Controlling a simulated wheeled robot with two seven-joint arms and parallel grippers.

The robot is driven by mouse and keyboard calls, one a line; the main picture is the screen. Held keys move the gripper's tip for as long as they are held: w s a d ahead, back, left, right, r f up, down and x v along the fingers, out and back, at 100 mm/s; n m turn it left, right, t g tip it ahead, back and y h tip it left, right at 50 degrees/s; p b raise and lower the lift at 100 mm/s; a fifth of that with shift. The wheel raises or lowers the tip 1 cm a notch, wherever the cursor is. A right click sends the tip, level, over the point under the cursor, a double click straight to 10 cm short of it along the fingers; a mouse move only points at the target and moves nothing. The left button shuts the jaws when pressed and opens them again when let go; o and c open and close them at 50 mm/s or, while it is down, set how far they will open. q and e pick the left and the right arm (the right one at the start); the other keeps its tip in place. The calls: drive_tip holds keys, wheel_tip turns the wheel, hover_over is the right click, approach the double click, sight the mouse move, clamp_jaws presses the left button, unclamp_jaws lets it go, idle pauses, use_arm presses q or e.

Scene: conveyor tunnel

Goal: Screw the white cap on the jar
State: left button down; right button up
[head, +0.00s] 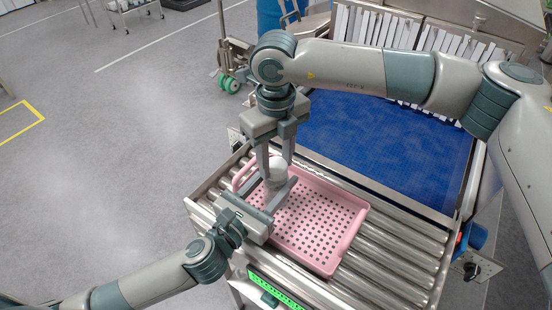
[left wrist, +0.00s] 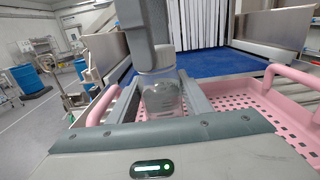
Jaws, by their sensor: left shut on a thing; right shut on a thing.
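The jar (left wrist: 162,100) is clear and stands upright between the two fingers of my left gripper (head: 274,186), which is shut on it. In the head view the jar (head: 275,188) shows only in part, over the pink tray. My right gripper (head: 276,160) points down from above, its fingers closed on the white cap (head: 278,166). The cap sits directly above the jar's mouth. In the left wrist view a right finger hides part of the cap. I cannot tell whether the cap's thread is engaged.
The pink perforated tray (head: 338,222) with raised handles lies on a metal roller conveyor (head: 405,240). A blue belt (head: 400,140) runs behind it toward the tunnel's hanging strips (head: 440,42). A green-lit panel (head: 270,287) is on the near edge. The tray's right side is empty.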

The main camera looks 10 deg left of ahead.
drive_tip(key=m, duration=0.3)
drive_tip(key=o, duration=1.2)
drive_tip(key=shift+o, duration=0.2)
drive_tip(key=shift+r, duration=0.15)
wheel_tip(320, 180, up, 12)
use_arm(q)
drive_tip(key=c, duration=0.8)
unclamp_jaws()
drive_tip(key=shift+c, duration=0.2)
drive_tip(key=shift+s, duration=0.1)
use_arm(e)
drive_tip(key=shift+f, duration=0.2)
